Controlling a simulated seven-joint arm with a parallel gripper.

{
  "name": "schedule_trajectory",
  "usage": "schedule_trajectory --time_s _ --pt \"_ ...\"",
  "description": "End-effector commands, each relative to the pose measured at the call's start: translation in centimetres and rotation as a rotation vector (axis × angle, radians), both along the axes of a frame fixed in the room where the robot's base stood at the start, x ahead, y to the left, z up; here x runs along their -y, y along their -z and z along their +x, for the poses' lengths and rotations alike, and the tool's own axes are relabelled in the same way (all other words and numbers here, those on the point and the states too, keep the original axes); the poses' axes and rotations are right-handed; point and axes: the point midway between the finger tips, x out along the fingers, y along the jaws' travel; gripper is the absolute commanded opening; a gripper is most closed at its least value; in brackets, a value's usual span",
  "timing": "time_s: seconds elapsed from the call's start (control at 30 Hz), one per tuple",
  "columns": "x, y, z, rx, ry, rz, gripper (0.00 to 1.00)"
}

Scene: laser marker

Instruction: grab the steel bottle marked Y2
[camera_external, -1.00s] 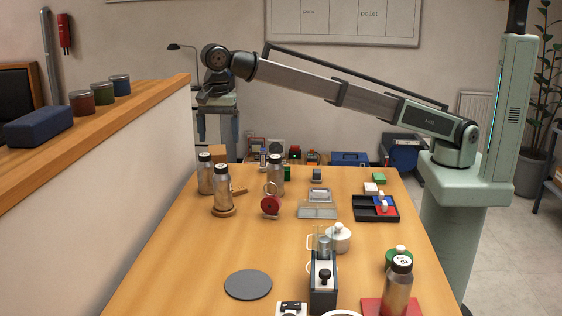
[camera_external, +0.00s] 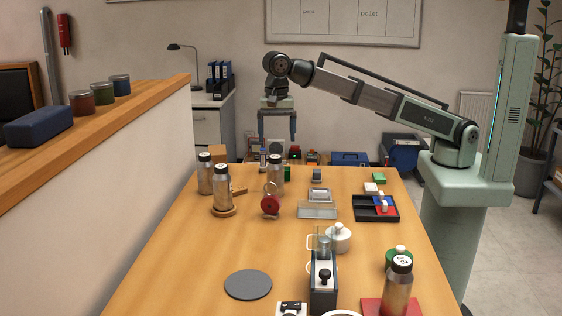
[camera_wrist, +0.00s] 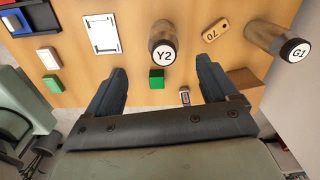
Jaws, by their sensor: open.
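The steel bottle marked Y2 (camera_wrist: 158,36) stands upright with a dark cap and white label. In the external view, the bottle beside the green block (camera_external: 276,177) appears to be the same one, behind the red round item. My gripper (camera_external: 277,139) hangs fingers-down above the far end of the table, higher than the bottles. It is open and empty. In the wrist view its two fingers (camera_wrist: 157,72) are spread, with Y2 between and beyond their tips, apart from both.
A bottle marked G1 (camera_wrist: 270,37) stands to the right of Y2, with a wooden tag (camera_wrist: 215,30) between them. A small green block (camera_wrist: 156,79) sits close to Y2. Another steel bottle (camera_external: 222,188) stands on a wooden disc. The table's middle left is clear.

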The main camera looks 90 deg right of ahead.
Motion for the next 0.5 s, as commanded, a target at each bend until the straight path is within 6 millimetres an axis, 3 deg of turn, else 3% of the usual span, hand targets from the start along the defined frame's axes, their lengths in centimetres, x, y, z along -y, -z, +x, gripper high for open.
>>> schedule_trajectory --time_s 0.1,0.3,0.5 --pt "0.1 2.3 -0.1 -0.002 0.001 -0.001 0.87" --pt "0.1 5.1 0.0 -0.001 0.002 0.0 0.87" --pt "0.1 6.1 0.0 0.0 0.002 0.0 0.87"
